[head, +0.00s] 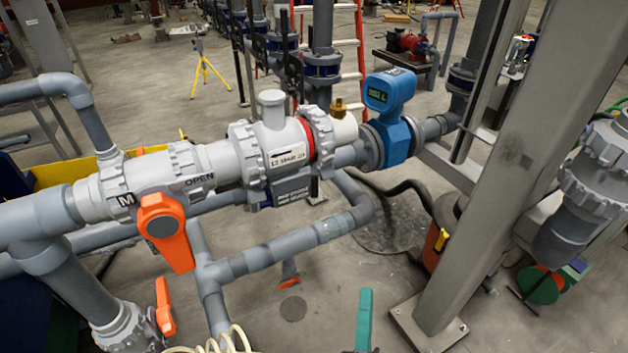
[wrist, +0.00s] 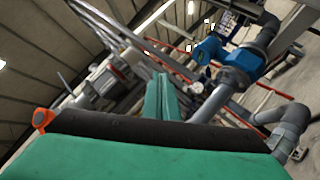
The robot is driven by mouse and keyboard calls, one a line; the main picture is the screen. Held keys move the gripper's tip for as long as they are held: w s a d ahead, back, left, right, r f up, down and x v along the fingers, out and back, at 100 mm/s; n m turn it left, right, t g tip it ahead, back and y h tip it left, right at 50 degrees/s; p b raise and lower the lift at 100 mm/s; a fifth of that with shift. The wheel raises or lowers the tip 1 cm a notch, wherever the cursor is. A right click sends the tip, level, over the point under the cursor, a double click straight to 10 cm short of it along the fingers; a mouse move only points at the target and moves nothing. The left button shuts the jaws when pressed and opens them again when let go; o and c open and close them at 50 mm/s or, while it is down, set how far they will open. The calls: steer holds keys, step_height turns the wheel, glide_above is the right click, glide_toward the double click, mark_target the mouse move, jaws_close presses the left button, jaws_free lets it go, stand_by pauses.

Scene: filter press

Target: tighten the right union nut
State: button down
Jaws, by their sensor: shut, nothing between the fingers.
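The right union nut (head: 318,133) is a white ribbed ring at the right end of the pale filter body (head: 280,140) in the head view. A red band (head: 305,140) shows beside it on the body side. Another ribbed nut (head: 242,152) is at the body's left end. My gripper (head: 364,310) shows as a teal finger at the bottom of the head view, below the nut and apart from it. In the wrist view, its teal fingers (wrist: 165,98) are together, with nothing between them. The nut cannot be made out clearly in the wrist view.
A blue meter (head: 392,115) stands on the pipe right of the nut; it also shows in the wrist view (wrist: 238,60). An orange valve handle (head: 165,230) hangs left. A grey pipe (head: 290,245) runs below. A steel column (head: 480,170) stands at right.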

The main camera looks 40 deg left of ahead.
steer(key=w+a+r+n+g+y, duration=0.3)
steer(key=a+r+n+g+y, duration=0.2)
steer(key=a+r+n, duration=0.3)
steer(key=w+a+r+n+g+y, duration=0.4)
steer(key=a+r+n, duration=0.5)
steer(key=n, duration=0.4)
steer(key=shift+w+r+g+y, duration=0.25)
steer(key=shift+g+y, duration=0.55)
steer(key=shift+y, duration=0.2)
steer(key=shift+r, duration=0.1)
steer(key=shift+s+d+r, duration=0.1)
steer(key=shift+r, duration=0.55)
